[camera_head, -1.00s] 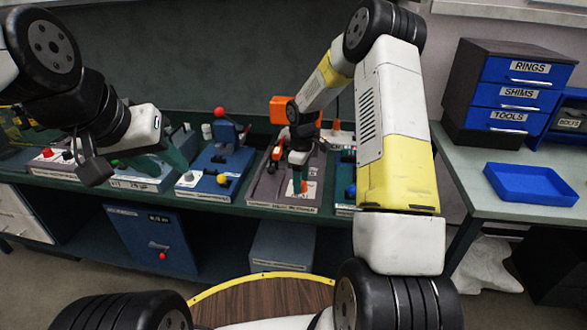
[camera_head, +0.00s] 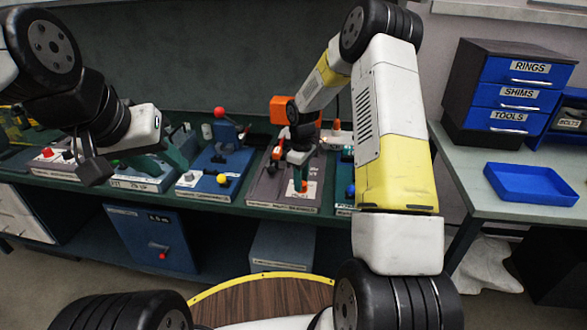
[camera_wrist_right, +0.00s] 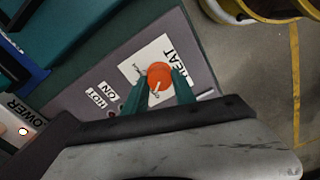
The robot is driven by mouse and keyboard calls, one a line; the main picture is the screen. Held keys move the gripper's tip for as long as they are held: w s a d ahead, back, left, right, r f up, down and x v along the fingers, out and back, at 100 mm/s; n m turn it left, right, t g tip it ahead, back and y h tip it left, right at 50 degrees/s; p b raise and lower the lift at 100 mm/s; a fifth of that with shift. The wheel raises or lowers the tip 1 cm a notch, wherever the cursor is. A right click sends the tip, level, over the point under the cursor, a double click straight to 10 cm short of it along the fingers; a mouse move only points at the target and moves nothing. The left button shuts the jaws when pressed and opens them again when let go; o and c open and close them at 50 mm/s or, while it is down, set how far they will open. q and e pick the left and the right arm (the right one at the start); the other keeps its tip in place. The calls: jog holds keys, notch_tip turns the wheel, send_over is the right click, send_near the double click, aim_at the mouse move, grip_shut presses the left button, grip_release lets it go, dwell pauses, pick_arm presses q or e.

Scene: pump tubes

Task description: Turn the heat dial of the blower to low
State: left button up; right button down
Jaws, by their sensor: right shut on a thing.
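The blower (camera_head: 258,195) stands on the bench behind my right arm, with an orange part at its back and a grey base. Its orange heat dial (camera_wrist_right: 160,76) sits on a white label marked HEAT in the right wrist view, with a white pointer line on top. My right gripper (camera_wrist_right: 159,90) is shut on the dial, with one green finger on each side of it. In the head view the right gripper (camera_head: 300,180) reaches down to the front of the blower base.
Labels reading HOT and ON lie beside the dial on the base. A blue unit with a red ball and a yellow knob (camera_head: 222,180) stands left of the blower. A blue tray (camera_head: 530,184) and drawers (camera_head: 515,95) are on the right bench.

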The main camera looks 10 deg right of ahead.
jog(key=m, duration=0.3)
jog(key=shift+m, duration=2.1)
jog(key=c, duration=1)
grip_release()
notch_tip(320, 180, up, 8)
jog(key=shift+f, duration=0.1)
